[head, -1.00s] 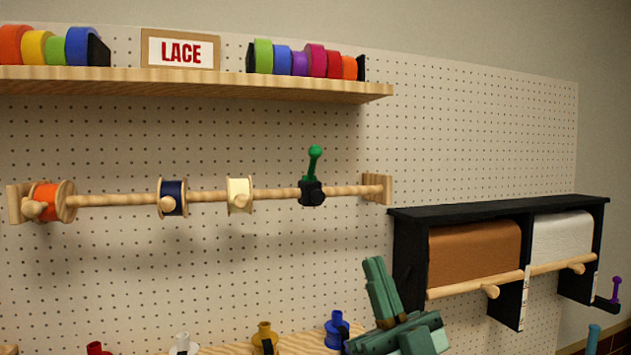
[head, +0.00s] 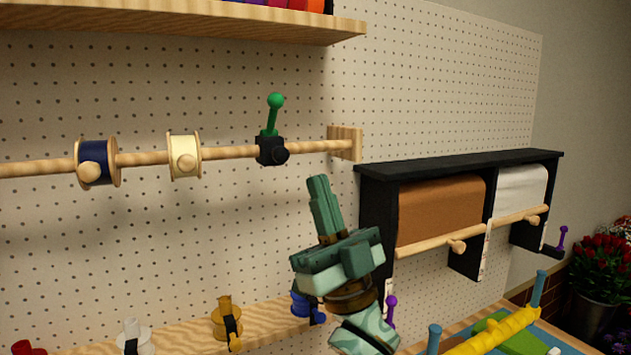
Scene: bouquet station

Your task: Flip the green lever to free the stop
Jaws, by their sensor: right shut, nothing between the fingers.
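The green lever (head: 272,115) stands up from a black stop (head: 271,151) on the wooden rod (head: 230,153), leaning slightly right, with a round ball at its top. The stop sits near the rod's right end, left of the wooden end bracket. My right gripper (head: 320,192) is below and to the right of the stop, pointing up, with its fingers together and nothing held. It is apart from the lever and the rod. My left gripper is not in view.
A navy spool (head: 97,163) and a cream spool (head: 184,156) hang on the rod, left of the stop. A black paper-roll rack (head: 376,220) is on the right. A wooden shelf (head: 200,20) runs above. Small coloured holders stand on a lower shelf.

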